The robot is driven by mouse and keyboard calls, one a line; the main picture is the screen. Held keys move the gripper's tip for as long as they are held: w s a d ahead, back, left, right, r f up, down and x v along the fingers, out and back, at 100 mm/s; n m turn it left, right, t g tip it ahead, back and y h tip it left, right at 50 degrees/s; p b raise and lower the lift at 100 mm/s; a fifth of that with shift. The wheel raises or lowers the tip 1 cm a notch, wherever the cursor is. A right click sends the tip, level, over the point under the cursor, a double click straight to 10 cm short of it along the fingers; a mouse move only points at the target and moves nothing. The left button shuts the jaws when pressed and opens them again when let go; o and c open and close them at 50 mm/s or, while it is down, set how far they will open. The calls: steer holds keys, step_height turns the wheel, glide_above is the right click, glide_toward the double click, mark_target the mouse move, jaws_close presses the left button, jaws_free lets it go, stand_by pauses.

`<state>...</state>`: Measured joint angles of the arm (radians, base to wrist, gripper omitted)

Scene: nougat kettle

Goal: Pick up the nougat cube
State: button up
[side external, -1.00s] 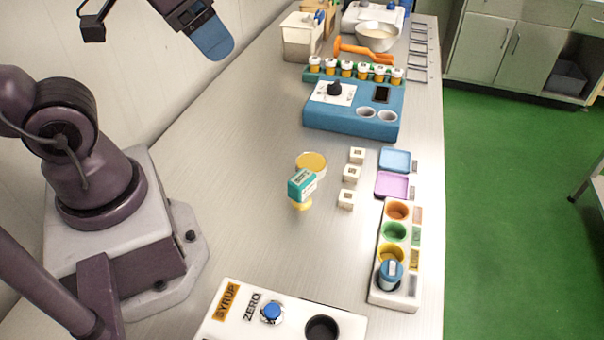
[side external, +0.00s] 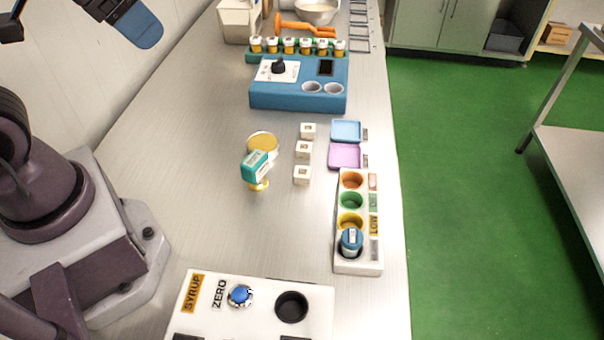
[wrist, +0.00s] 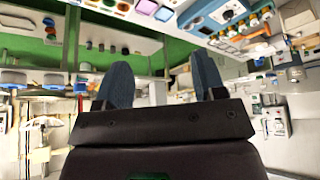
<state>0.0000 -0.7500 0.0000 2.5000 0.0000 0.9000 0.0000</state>
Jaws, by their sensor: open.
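Three small white cubes with dark labels stand in a column on the steel counter: a far one (side external: 308,131), a middle one (side external: 303,149) and a near one (side external: 301,174). The labels are too small to read, so I cannot tell which is the nougat cube. My gripper (wrist: 163,80) is open and empty in the wrist view, its two blue fingers apart. In the side external view a blue finger of my gripper (side external: 138,25) shows at the upper left, raised well above the counter and far from the cubes.
A teal-topped item (side external: 256,165) and a yellow disc (side external: 263,142) stand left of the cubes. Blue (side external: 346,131) and pink (side external: 344,156) trays and a cup rack (side external: 343,262) lie right. A blue machine (side external: 298,97) stands behind, a syrup box (side external: 207,318) in front. Counter left of centre is clear.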

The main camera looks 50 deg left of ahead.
stand_by(0.3)
steer(key=n+g, duration=0.6)
steer(key=n, duration=0.3)
glide_above(302, 173)
step_height(302, 173, down, 22)
step_height(302, 173, down, 13)
steer(key=shift+r, duration=0.1)
steer(key=c, duration=1)
